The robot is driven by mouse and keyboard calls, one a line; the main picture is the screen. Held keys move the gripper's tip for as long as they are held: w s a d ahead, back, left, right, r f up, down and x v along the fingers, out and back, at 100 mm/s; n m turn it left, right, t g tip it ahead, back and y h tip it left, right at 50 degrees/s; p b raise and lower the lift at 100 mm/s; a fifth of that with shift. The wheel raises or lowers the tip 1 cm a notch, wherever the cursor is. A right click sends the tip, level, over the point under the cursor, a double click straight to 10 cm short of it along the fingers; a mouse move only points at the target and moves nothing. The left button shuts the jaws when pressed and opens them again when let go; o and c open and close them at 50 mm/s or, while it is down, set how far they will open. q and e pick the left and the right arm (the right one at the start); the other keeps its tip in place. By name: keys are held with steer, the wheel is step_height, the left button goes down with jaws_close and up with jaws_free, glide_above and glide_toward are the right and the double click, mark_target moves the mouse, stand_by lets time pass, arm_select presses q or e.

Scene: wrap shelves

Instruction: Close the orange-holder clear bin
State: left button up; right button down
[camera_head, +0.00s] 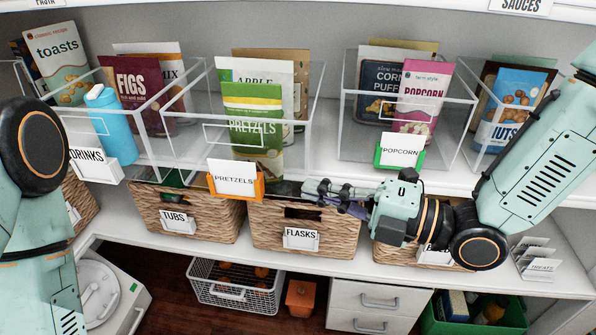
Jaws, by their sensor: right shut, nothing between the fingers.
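The clear bin (309,112) with the orange label holder (259,187) stands on the upper shelf, left of centre. Its label reads PRETZELS (233,180), and its front reaches out to the shelf's front edge. It holds a green pretzels bag (252,132) and a white apple bag (278,75). My right gripper (322,188) is shut and empty, pointing left, just right of the orange holder and in front of the upper shelf edge. A gap shows between its fingertips and the holder. My left arm shows at the left edge, but its gripper is out of view.
A clear popcorn bin with a green holder (386,156) stands to the right, and a drinks bin (150,150) with a blue bottle (108,125) to the left. Wicker baskets labelled TUBS (203,226) and FLASKS (310,222) sit on the shelf below, close under my right gripper.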

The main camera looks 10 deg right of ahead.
mark_target(312, 155)
steer(key=w, duration=0.2)
steer(key=w+a+b, duration=0.1)
steer(key=w, duration=0.1)
steer(key=w+a, duration=0.1)
steer(key=w, duration=0.1)
steer(key=shift+a, duration=0.3)
stand_by(0.3)
steer(key=shift+w, duration=0.1)
steer(key=w, duration=0.1)
steer(key=w+d, duration=0.1)
steer(key=w, duration=0.2)
steer(key=shift+w+d+b, duration=0.3)
steer(key=shift+w+b, duration=0.05)
steer(key=shift+b, duration=0.05)
steer(key=shift+s, duration=0.15)
